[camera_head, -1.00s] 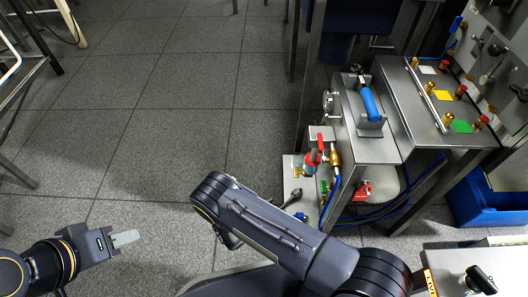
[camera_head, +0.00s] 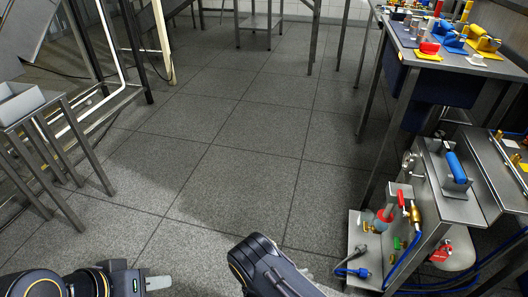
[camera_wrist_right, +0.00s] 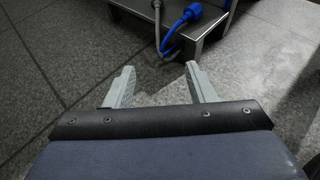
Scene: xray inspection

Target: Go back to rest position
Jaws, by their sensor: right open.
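My left gripper (camera_head: 157,283) shows at the bottom left of the head view, low over the floor. Its pale fingers appear edge-on, so its opening cannot be told.
A metal cart (camera_head: 413,240) with valves, hoses and a blue-handled part stands at the right. A table (camera_head: 460,62) with blue and yellow parts is behind it. A grey bin (camera_head: 20,102) sits on a stand at left. The middle floor (camera_head: 240,170) is clear.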

